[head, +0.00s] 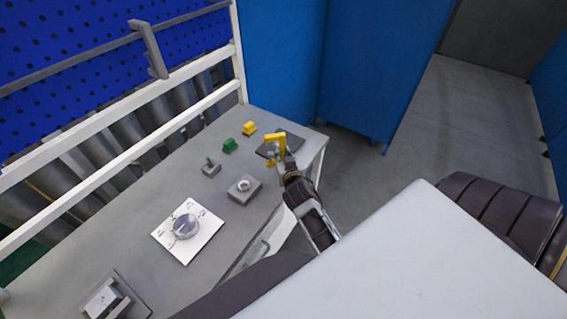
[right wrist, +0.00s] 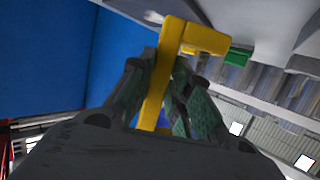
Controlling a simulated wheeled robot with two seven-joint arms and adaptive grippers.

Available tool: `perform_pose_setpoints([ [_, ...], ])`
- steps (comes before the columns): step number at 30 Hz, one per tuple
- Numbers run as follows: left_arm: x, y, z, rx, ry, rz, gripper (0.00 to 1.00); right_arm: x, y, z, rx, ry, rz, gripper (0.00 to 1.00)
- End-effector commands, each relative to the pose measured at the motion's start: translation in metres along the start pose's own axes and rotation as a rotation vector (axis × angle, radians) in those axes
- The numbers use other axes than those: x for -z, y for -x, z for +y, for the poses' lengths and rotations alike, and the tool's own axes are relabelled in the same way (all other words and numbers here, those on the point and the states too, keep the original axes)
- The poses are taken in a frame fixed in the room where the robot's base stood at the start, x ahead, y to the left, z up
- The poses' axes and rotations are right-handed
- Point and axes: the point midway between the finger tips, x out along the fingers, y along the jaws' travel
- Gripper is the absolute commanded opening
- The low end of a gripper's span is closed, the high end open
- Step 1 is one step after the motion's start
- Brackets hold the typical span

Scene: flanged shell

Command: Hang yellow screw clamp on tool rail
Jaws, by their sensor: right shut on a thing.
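The yellow screw clamp (head: 276,143) is held above the far right end of the grey workbench. My right gripper (head: 283,167) is shut on it. In the right wrist view the clamp (right wrist: 161,85) stands between the two green-padded fingers, its yellow arm reaching out to the right beyond the tips. The tool rail (head: 75,60) is a grey bar across the blue pegboard at the upper left, with a grey bracket (head: 150,50) on it. The clamp is well apart from the rail. My left gripper is not in view.
The bench (head: 150,205) carries a green block (head: 230,145), a yellow block (head: 249,128), a grey switch box (head: 244,189), a small grey lever (head: 210,168) and a white dial plate (head: 188,231). A dark pad (head: 293,140) lies near the clamp. White frame bars (head: 110,104) stand below the rail.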

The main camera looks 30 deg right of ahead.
Motion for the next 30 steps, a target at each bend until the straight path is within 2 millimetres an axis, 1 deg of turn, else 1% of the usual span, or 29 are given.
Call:
perform_pose_setpoints([
  [4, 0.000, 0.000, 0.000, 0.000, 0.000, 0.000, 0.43, 0.002, 0.000, 0.000, 0.001, -0.001, 0.003, 0.00],
  [7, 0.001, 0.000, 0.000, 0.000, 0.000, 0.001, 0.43, -0.001, -0.001, 0.000, 0.001, -0.001, 0.002, 0.00],
  [11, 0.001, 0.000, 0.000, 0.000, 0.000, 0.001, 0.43, -0.011, -0.003, -0.001, 0.002, 0.000, 0.002, 0.00],
  [15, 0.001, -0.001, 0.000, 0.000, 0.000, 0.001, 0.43, -0.025, -0.008, 0.000, 0.001, 0.000, 0.002, 0.00],
  [18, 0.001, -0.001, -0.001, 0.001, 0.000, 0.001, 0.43, -0.032, -0.010, 0.000, 0.002, -0.001, 0.003, 0.00],
  [30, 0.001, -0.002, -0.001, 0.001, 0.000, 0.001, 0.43, -0.035, -0.011, 0.000, 0.002, -0.001, 0.003, 0.00],
])
